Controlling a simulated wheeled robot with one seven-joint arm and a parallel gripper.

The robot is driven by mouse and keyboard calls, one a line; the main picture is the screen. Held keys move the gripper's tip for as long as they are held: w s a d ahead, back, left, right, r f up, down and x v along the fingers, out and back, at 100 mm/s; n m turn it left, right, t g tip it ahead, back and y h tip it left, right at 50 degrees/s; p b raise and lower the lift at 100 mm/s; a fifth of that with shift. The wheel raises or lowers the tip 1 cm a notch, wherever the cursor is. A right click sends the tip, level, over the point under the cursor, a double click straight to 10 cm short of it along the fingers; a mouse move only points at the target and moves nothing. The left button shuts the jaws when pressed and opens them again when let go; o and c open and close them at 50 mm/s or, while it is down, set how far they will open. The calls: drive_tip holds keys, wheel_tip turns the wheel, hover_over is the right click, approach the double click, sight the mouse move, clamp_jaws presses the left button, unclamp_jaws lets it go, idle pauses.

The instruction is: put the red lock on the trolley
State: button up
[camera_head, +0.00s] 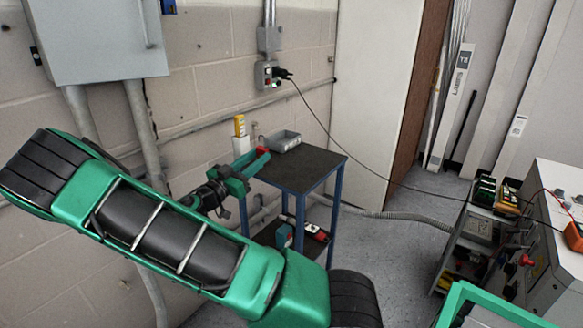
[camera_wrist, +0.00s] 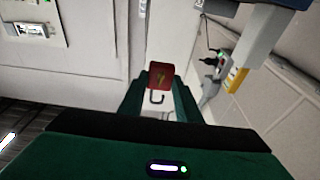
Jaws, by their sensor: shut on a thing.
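The red lock (camera_wrist: 160,75) is held between the fingertips of my gripper (camera_wrist: 161,86) in the wrist view. In the head view the lock (camera_head: 262,150) is a small red patch at the tips of my gripper (camera_head: 258,160). My gripper appears near the back left part of the dark top of a blue-legged two-level trolley (camera_head: 318,171). I cannot tell the height of the lock above the top, or whether it is over it. The trolley is not clear in the wrist view.
A grey tray (camera_head: 284,140) sits at the trolley's back edge. A yellow-and-white device (camera_head: 240,134) stands by the wall. Several items lie on the lower shelf. A black cable (camera_head: 352,160) runs from the wall socket (camera_head: 270,75) behind the trolley. The trolley top's front right is clear.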

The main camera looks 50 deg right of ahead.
hover_over(286, 181)
wheel_tip(286, 181, down, 7)
drive_tip(key=shift+r, duration=0.1)
drive_tip(key=shift+a+f, duration=0.1)
drive_tip(key=shift+f, duration=1.85)
drive_tip(key=o, duration=1.2)
